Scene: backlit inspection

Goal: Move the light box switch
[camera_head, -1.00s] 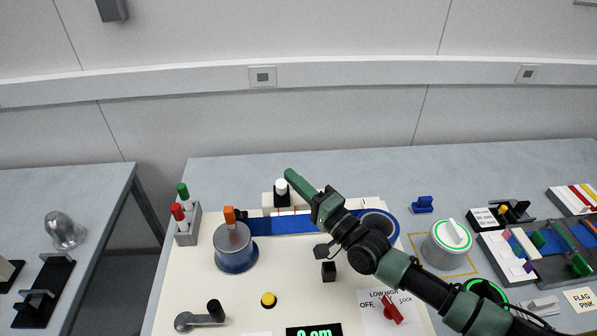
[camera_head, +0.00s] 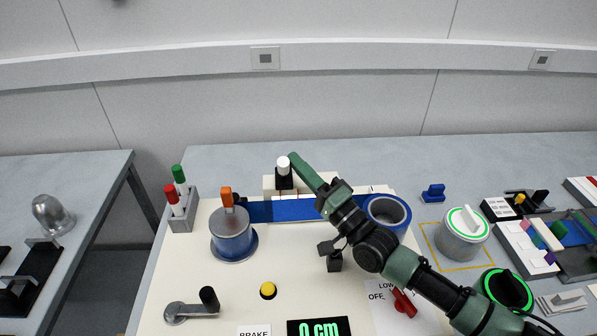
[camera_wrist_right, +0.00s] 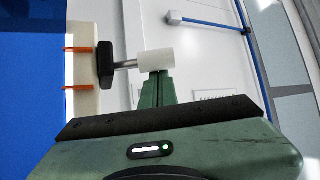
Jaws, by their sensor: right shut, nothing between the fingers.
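A switch with a white cylindrical cap (camera_head: 283,163) on a black base (camera_head: 284,182) stands on a pale block (camera_head: 269,184) at the back of the white panel. In the right wrist view the white cap (camera_wrist_right: 156,63) sits on a metal stem from the black base (camera_wrist_right: 105,65), between two orange marks on the block. My right gripper (camera_head: 296,160) is shut and empty, its green fingers just right of the cap. In the wrist view the fingertips (camera_wrist_right: 158,80) reach the cap's edge; I cannot tell whether they touch it. My left gripper is not in view.
The blue strip (camera_head: 290,210) runs between a blue-and-silver spool (camera_head: 231,238) and a blue roll (camera_head: 388,209). Red and green markers stand in a grey holder (camera_head: 182,217) at left. A red selector (camera_head: 404,302) and yellow button (camera_head: 268,290) are nearer. The table behind the panel is clear.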

